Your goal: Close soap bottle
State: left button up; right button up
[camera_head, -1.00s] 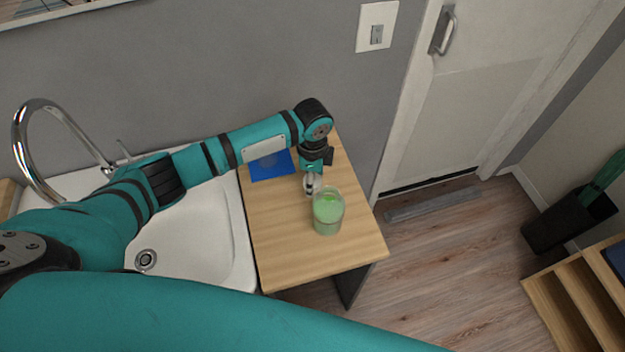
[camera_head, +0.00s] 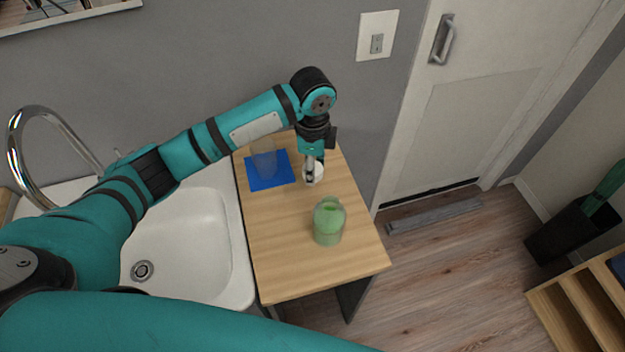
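The soap bottle (camera_head: 329,224) is a clear, squat vessel with green contents. It stands upright towards the front of the small wooden table. Its top shows no cap that I can make out. My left gripper (camera_head: 311,176) points down over the table behind the bottle, clear of it. It is shut on a small round white piece (camera_head: 317,174), which looks like a cap; the fingers hide part of it. My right gripper is not in view.
A clear glass (camera_head: 264,160) stands on a blue mat (camera_head: 268,183) at the table's back left. A white sink (camera_head: 205,235) with a tall faucet (camera_head: 22,135) adjoins the left. The wooden table (camera_head: 300,275) has bare room around the bottle.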

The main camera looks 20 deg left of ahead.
pick_arm(q)
jog(key=shift+r, duration=0.7)
